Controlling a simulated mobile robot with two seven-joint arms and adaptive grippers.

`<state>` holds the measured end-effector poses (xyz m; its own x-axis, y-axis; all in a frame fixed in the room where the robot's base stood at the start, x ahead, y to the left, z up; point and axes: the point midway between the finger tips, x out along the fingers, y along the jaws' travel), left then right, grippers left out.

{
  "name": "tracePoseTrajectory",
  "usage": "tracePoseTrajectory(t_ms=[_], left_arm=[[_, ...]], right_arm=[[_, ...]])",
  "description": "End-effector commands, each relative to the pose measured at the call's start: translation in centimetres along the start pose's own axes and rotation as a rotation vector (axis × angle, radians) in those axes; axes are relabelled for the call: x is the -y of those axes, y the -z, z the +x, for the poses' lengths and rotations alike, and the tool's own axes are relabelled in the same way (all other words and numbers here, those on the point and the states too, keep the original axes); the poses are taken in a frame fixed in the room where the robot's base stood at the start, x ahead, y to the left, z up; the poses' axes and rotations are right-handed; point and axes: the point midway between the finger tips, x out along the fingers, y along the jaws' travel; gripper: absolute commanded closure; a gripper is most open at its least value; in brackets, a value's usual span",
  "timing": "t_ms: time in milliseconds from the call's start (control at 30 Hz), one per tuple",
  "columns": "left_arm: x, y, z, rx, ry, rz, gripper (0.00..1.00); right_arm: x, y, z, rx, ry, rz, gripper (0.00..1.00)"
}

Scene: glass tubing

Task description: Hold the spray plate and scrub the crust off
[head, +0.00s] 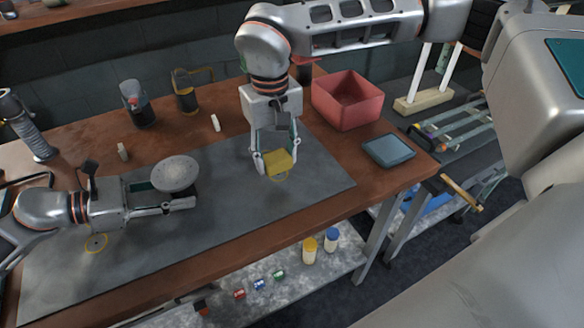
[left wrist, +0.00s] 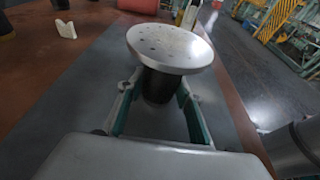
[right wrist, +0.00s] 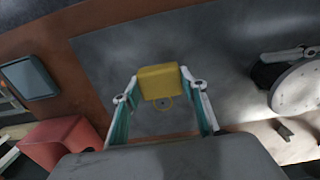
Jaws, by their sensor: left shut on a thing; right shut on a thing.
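The spray plate (head: 176,173) is a round pale grey disc with small dark dots, face up above the grey mat. In the left wrist view the plate (left wrist: 172,48) sits on a dark stem (left wrist: 157,86). My left gripper (head: 178,200) is shut on that stem, below the disc. I cannot tell crust from the plate's own mottling. My right gripper (head: 275,163) is shut on a yellow scrub block (head: 278,161), apart from the plate and to its right. The block (right wrist: 160,82) also shows between the fingers in the right wrist view; the plate (right wrist: 299,88) is at that view's right edge.
The grey mat (head: 225,220) is largely clear, with yellow ring marks (head: 96,243). A red bin (head: 347,100) and a dark tablet (head: 388,150) stand to the right. Dark bottles (head: 137,103) and small white pieces (head: 215,123) stand behind. A lower shelf (head: 300,275) holds jars.

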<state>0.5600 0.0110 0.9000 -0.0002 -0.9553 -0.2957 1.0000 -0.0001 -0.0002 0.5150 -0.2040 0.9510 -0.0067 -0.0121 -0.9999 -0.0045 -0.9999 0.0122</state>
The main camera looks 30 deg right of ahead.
Motion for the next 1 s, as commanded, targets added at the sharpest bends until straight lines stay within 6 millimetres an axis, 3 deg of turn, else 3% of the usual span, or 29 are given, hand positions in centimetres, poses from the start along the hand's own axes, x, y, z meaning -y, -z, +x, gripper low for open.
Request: tracePoseTrajectory(t_ms=[200, 500, 733, 1000], left_arm=[[0.0, 0.0, 0.0, -0.001, 0.0, 0.0, 0.77], [0.0, 0.1, 0.0, -0.001, 0.0, -0.001, 0.77], [0.0, 0.1, 0.0, -0.001, 0.0, 0.0, 0.77], [0.0, 0.1, 0.0, -0.001, 0.0, 0.0, 0.77]], right_arm=[[7.0, 3.5, -5.7, -0.008, -0.005, 0.0, 0.75], [14.8, 4.5, -11.4, -0.004, 0.008, -0.003, 0.75], [16.7, 4.3, -12.6, 0.0, 0.014, -0.004, 0.75], [16.8, 4.3, -10.9, 0.002, 0.014, -0.005, 0.75]])
